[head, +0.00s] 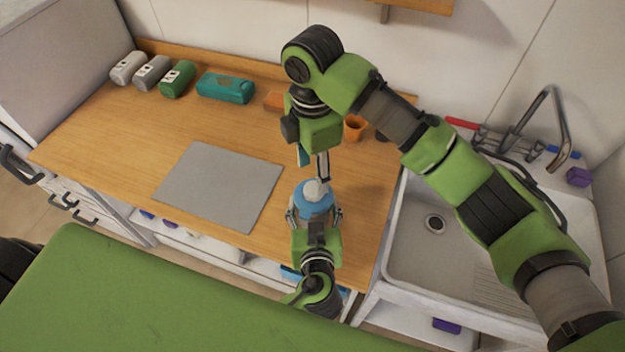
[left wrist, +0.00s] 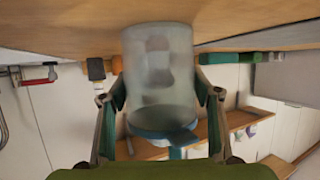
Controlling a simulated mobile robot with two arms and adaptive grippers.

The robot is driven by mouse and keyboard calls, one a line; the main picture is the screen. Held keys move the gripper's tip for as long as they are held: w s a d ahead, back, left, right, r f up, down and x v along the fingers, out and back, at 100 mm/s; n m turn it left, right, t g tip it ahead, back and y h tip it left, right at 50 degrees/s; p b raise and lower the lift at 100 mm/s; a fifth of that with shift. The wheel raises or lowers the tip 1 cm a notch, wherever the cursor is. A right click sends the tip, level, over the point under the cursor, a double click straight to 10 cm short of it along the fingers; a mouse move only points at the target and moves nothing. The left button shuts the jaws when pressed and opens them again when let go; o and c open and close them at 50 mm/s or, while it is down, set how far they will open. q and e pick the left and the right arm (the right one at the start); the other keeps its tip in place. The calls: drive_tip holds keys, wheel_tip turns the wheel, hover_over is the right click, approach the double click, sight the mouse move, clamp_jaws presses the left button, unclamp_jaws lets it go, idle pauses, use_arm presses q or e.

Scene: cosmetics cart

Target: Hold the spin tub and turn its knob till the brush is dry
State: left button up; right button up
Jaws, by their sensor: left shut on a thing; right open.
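The spin tub (head: 318,208) stands on the wooden counter near its front edge, with a blue lid and a pale knob (head: 316,188) on top. In the left wrist view the tub (left wrist: 150,85) is clear and appears upside down, with a blurred darker shape inside; I cannot tell if that is the brush. My left gripper (head: 314,217) is shut on the tub, one finger on each side; its fingers also flank the tub in the left wrist view (left wrist: 160,103). My right gripper (head: 322,167) is open, pointing down just above the knob; whether it touches is unclear.
A grey mat (head: 220,186) lies left of the tub. A teal box (head: 226,88), a green container (head: 178,79) and an orange cup (head: 354,127) stand along the back. The sink (head: 430,260) is to the right, below my right arm. The left counter is mostly clear.

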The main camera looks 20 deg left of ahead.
sight(313, 188)
wheel_tip(313, 188, up, 6)
drive_tip(key=shift+r, duration=0.2)
idle(0.5)
use_arm(q)
drive_tip(key=o, duration=1.4)
